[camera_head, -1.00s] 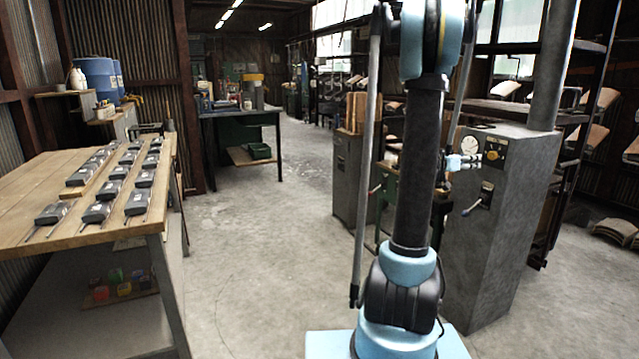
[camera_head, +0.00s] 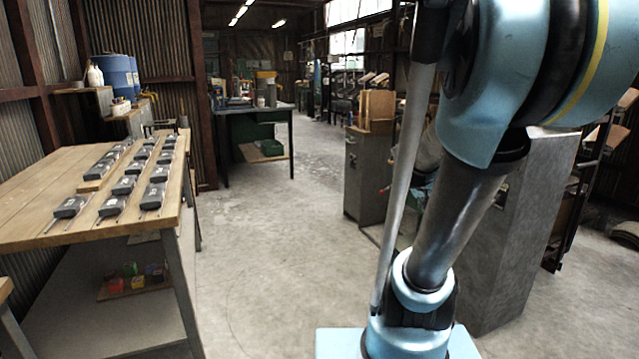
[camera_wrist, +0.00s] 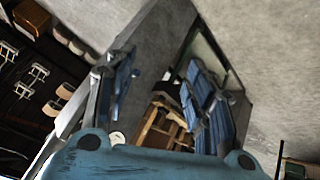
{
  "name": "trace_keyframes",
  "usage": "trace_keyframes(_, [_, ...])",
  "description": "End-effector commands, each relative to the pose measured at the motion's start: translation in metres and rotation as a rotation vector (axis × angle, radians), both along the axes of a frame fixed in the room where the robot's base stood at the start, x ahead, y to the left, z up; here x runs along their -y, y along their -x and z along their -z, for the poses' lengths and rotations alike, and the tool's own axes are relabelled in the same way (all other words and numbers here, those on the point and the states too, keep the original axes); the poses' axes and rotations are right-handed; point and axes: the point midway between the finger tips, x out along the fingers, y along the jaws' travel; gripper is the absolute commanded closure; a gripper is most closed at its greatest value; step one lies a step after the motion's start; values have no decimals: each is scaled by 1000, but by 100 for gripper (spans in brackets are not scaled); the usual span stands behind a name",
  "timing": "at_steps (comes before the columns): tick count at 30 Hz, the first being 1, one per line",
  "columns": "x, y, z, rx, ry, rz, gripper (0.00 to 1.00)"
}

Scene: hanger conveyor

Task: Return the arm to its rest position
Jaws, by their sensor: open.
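My arm (camera_head: 465,215) stands at the right in the head view. Its dark lower link leans right, up to a large blue joint at the top right. My gripper (camera_wrist: 160,62) is in the wrist view, with its blue body along the bottom edge. Its two blue fingers are apart, and I see nothing held between them. Beyond them are a grey cabinet surface and brown wooden pieces. The gripper is outside the head view.
A wooden table (camera_head: 40,205) at the left holds several dark boxes (camera_head: 124,186), with small coloured blocks (camera_head: 136,277) on its lower shelf. A green workbench (camera_head: 232,128) is farther back. The middle floor is clear.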

Motion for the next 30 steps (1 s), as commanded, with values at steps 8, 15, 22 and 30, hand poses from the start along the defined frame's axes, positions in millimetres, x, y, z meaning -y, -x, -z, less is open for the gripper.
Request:
trace_keyframes(8, [-74,65,40,-160,-181,-203,51])
trace_keyframes(15, [-135,120,71,-276,-331,-406,51])
trace_keyframes(22, [-167,149,85,-332,-413,-531,51])
trace_keyframes(30, [-172,153,87,-340,-425,-552,51])
